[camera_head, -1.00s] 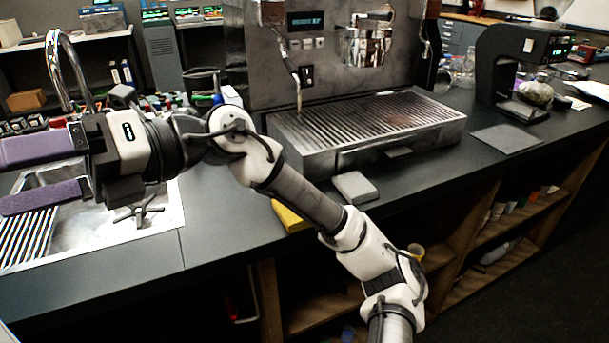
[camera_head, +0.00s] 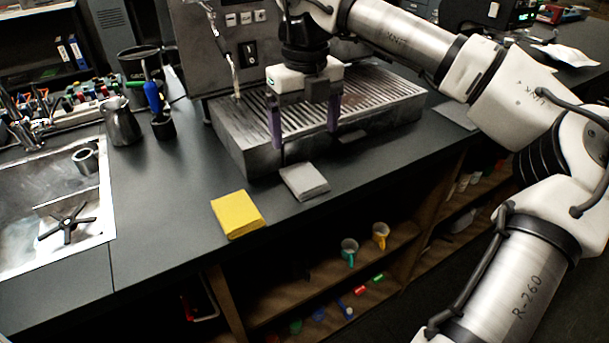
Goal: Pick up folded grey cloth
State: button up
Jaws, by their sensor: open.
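The folded grey cloth (camera_head: 304,181) lies flat on the dark counter, just in front of the brewer's drip tray and near the counter's front edge. My gripper (camera_head: 304,140) points down above and behind the cloth, over the front part of the drip tray in the picture. Its two purple-grey fingers are spread wide apart with nothing between them. The fingertips appear apart from the cloth; their exact height above it cannot be told.
A folded yellow cloth (camera_head: 237,214) lies left of the grey one. The slatted drip tray (camera_head: 235,140) stands behind. A steel pitcher (camera_head: 121,122) and a sink (camera_head: 50,215) are at left. A flat grey pad (camera_head: 455,113) lies right. Counter left of the yellow cloth is clear.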

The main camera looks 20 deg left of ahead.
aim_at(305, 176)
notch_tip(305, 176, down, 10)
jog(key=shift+f+p, duration=0.2)
jog(key=shift+p, duration=0.6)
jog(key=c, duration=1.1)
jog(key=shift+o, duration=0.2)
jog(key=shift+r, duration=0.1)
notch_tip(305, 176, up, 20)
jog(key=b, duration=0.1)
